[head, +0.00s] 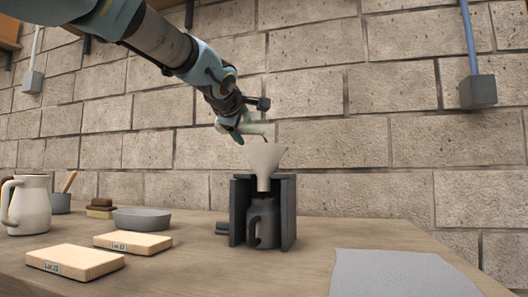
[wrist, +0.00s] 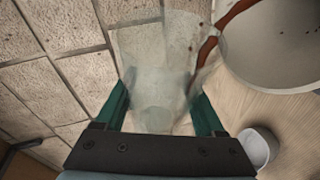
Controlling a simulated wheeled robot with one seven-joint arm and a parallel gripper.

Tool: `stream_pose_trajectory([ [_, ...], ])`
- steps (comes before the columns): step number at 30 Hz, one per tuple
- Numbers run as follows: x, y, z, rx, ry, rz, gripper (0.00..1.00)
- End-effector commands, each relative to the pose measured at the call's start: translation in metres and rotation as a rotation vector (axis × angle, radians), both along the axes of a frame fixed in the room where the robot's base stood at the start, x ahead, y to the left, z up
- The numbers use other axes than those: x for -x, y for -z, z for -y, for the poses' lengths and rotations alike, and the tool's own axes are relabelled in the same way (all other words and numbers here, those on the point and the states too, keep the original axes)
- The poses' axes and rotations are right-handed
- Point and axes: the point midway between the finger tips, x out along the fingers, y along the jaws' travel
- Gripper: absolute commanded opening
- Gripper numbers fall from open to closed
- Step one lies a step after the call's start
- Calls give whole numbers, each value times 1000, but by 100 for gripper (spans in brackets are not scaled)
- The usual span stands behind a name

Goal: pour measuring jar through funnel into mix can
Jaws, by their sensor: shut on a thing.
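My gripper (head: 243,122) is shut on a clear measuring jar (head: 262,131), tilted well over above the funnel. In the wrist view the jar (wrist: 160,90) sits between my two teal fingers, and red-brown liquid (wrist: 212,43) shows at its mouth, reaching toward the funnel (wrist: 285,45). Some brown specks show on the funnel's inner wall. In the head view the pale funnel (head: 265,158) stands upright, its spout down in a dark stand (head: 288,212). The dark mix can (head: 263,222), with a handle, stands under the spout inside the stand. The can's inside is hidden.
On the left of the table (head: 190,272) are a white pitcher (head: 30,205), a grey bowl (head: 140,218), two labelled wooden blocks (head: 75,262) and a brown brush-like thing (head: 101,208). A grey mat (head: 400,275) lies at front right. A block wall stands behind.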

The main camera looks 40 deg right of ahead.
Motion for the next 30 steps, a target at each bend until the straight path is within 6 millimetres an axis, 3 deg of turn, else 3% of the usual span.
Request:
stream_pose_trajectory([
  [13, 3, -1, 1, -18, 2, 77, 1],
  [24, 12, -12, 4, -72, 1, 278, 1],
  [30, 6, -24, 0, -49, -1, 167, 1],
])
